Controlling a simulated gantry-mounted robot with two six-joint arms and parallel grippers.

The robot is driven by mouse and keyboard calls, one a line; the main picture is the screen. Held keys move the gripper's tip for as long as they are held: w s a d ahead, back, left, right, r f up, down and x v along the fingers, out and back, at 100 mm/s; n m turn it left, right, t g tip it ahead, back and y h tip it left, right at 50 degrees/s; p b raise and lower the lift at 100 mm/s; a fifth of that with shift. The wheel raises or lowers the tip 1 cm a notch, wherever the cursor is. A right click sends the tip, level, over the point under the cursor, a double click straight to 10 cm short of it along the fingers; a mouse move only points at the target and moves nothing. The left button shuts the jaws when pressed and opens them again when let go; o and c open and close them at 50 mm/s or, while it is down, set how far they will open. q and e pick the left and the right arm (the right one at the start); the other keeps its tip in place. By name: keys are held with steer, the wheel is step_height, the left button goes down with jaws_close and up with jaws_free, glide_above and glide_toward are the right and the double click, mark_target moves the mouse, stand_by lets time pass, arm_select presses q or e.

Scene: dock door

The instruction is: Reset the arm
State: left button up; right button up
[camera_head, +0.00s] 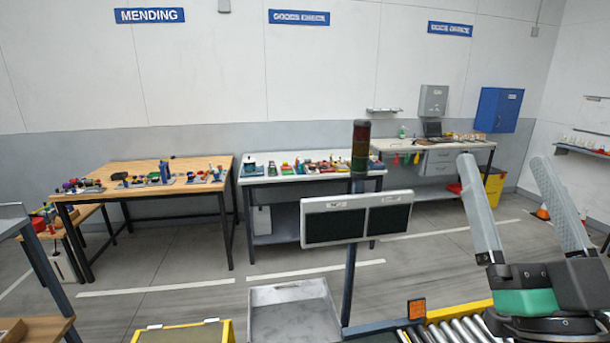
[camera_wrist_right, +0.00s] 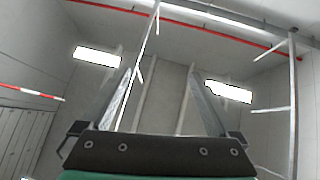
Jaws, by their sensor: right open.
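My right gripper (camera_head: 505,160) stands at the right side of the head view, its two grey fingers pointing up and spread apart. It is open with nothing between the fingers. In the right wrist view the same gripper (camera_wrist_right: 160,90) shows its two fingers apart, with only the ceiling, lamps and walls beyond them. My left gripper is not in the head view.
A roller conveyor (camera_head: 470,327) lies below my right gripper. A post with a signal light (camera_head: 361,145) and a dark two-panel display (camera_head: 357,219) stands left of it. A grey tray (camera_head: 293,312) sits front centre. Workbenches, including a wooden one (camera_head: 140,170), line the back wall; floor between is clear.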

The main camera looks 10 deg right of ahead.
steer(key=s+a+r+n+t+y+p, duration=0.1)
steer(key=s+a+r+n+y+p, duration=0.25)
steer(key=s+a+r+y, duration=0.4)
step_height(320, 180, up, 26)
steer(key=w+a+p, duration=0.1)
steer(key=w+p, duration=0.1)
steer(key=p, duration=2.4)
step_height(320, 180, down, 61)
steer(key=b, duration=6)
steer(key=shift+s+f+b, duration=0.15)
steer(key=shift+s+b, duration=0.1)
steer(key=shift+b, duration=0.15)
